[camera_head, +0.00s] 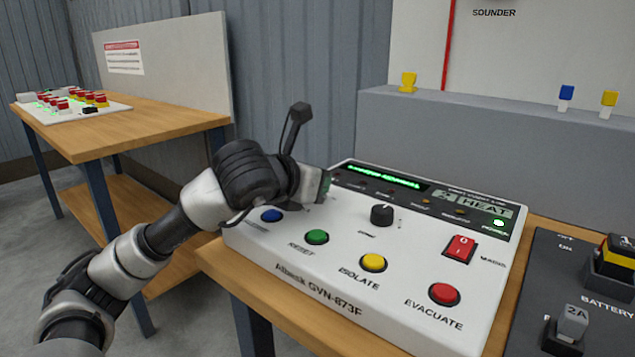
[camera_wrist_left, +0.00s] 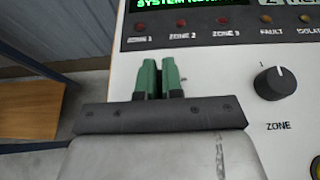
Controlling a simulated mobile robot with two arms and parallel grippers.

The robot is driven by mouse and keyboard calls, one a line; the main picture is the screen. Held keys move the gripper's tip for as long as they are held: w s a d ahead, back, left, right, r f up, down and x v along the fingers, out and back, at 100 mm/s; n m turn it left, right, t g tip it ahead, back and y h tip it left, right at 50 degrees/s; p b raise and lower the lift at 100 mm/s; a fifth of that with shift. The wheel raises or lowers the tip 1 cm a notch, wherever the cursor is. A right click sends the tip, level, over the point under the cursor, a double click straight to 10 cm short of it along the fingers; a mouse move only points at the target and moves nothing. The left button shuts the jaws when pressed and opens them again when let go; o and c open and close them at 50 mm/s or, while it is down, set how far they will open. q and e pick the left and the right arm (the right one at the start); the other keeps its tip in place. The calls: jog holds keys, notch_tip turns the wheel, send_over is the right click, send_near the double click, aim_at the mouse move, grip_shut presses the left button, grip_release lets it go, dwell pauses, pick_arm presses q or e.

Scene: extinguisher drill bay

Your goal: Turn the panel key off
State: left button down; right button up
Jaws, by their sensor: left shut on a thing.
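The white alarm panel (camera_head: 345,275) lies on a wooden table, with colored buttons, a black zone knob and a lit green display. My left gripper (camera_head: 325,185) is at the panel's left side, above the blue button and below the zone lights. In the left wrist view its two green fingertips (camera_wrist_left: 159,78) are close together over the panel face, left of the zone knob (camera_wrist_left: 274,83). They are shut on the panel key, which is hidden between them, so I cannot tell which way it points. My right gripper is not in view.
A red rocker switch (camera_head: 459,248) and a red evacuate button (camera_head: 444,294) are on the panel's right. A dark box with battery switches (camera_head: 520,320) stands to the right. A grey ledge (camera_head: 450,130) runs behind. Another wooden table (camera_head: 150,118) stands at the back left.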

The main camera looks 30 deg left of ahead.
pick_arm(q)
jog(key=shift+f, duration=0.1)
jog(key=c, duration=1.3)
grip_release()
